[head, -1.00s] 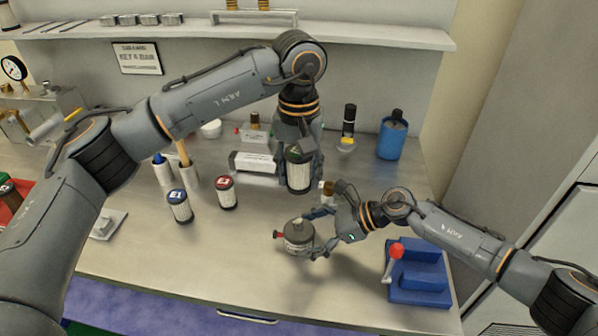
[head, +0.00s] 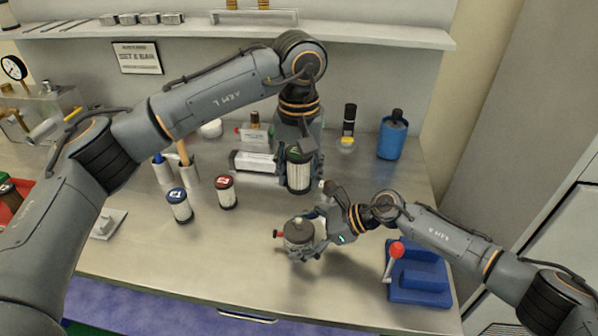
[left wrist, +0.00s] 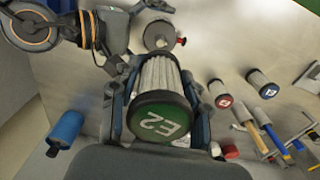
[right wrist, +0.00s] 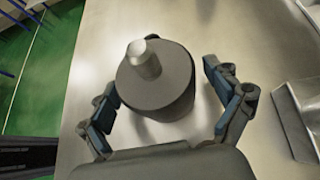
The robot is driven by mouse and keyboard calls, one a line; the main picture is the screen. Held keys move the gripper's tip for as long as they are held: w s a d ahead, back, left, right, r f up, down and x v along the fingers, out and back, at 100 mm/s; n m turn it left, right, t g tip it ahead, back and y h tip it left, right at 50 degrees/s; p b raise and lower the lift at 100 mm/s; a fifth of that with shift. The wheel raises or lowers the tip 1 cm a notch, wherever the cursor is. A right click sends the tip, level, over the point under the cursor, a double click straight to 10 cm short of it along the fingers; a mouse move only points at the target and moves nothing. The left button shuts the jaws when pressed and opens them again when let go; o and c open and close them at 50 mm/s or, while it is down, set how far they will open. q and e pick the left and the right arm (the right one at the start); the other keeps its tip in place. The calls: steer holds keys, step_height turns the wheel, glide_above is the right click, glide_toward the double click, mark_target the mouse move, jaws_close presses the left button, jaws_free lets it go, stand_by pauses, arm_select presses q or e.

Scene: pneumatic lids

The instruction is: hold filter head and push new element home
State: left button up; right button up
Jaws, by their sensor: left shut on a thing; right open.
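The filter head (head: 299,236) is a dark grey cylinder with a small knob on top and a red-tipped side port. It stands upright on the bench. My right gripper (right wrist: 160,86) is open, its fingers on either side of the filter head (right wrist: 175,98), with a visible gap at the right finger. My left gripper (head: 298,158) is shut on the new element (head: 299,178), a white pleated cartridge with a green cap marked E2 in the left wrist view (left wrist: 160,117). It is held upright behind the filter head, apart from it.
A blue-capped element (head: 179,207) and a red-capped element (head: 226,193) stand on the left. A blue fixture with a red-knobbed lever (head: 420,275) is at front right. A blue bottle (head: 391,138) stands at the back right. The front-centre bench is clear.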

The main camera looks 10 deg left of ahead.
steer(key=shift+b, duration=0.4)
stand_by(0.3)
steer(key=c, duration=1.1)
